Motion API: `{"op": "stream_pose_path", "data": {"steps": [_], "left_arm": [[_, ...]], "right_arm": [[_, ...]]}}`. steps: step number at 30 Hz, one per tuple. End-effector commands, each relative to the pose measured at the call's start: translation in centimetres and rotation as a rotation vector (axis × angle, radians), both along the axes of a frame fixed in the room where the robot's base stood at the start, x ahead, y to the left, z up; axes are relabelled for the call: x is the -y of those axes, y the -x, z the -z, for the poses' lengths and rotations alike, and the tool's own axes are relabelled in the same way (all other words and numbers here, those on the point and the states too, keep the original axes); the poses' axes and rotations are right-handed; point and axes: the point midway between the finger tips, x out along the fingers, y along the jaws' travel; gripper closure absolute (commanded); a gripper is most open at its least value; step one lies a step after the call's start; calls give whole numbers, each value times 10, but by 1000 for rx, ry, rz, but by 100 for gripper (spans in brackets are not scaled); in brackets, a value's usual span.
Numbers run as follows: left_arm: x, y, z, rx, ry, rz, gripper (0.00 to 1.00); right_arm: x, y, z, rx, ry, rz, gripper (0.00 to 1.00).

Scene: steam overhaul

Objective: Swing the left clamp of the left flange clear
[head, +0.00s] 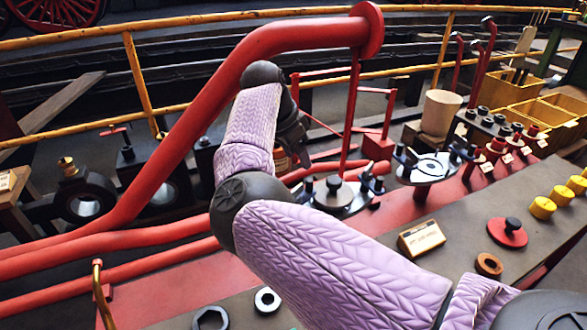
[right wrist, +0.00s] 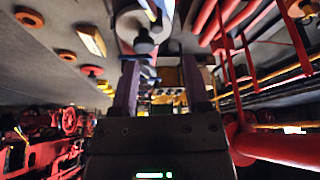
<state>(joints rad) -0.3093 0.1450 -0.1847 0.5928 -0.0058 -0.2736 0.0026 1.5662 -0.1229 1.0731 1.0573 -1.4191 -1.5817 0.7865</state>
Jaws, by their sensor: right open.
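My right gripper (head: 300,150) is up and left of this flange, mostly hidden behind my wrist. In the right wrist view its two fingers (right wrist: 160,85) are apart with nothing held; a dark knob (right wrist: 144,44) shows beyond them. My left gripper is not in view.
A second flange (head: 430,168) with clamps is to the right. A thick red pipe (head: 180,150) rises behind my arm, and a thin red post (head: 351,110) stands behind the left flange. A small label block (head: 421,238) and a red knobbed disc (head: 507,232) lie on the grey bench.

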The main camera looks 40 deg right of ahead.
Motion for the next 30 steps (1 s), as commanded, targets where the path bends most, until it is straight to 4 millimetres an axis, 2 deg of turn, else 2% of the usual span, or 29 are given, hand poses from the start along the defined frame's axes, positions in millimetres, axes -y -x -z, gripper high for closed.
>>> {"op": "stream_pose_path", "data": {"steps": [1,3,9,13,21,27,30], "left_arm": [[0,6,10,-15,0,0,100],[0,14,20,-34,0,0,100],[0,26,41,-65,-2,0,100],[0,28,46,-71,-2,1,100],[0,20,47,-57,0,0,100],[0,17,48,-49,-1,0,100],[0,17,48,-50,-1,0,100]], "right_arm": [[4,0,18,-7,-1,2,40],[10,1,38,-9,-2,2,40],[27,2,76,-10,0,1,40],[33,3,85,-6,2,-1,40],[34,3,83,-3,1,-1,40],[34,3,83,-4,1,-1,83],[34,3,83,-4,1,-1,100]]}}
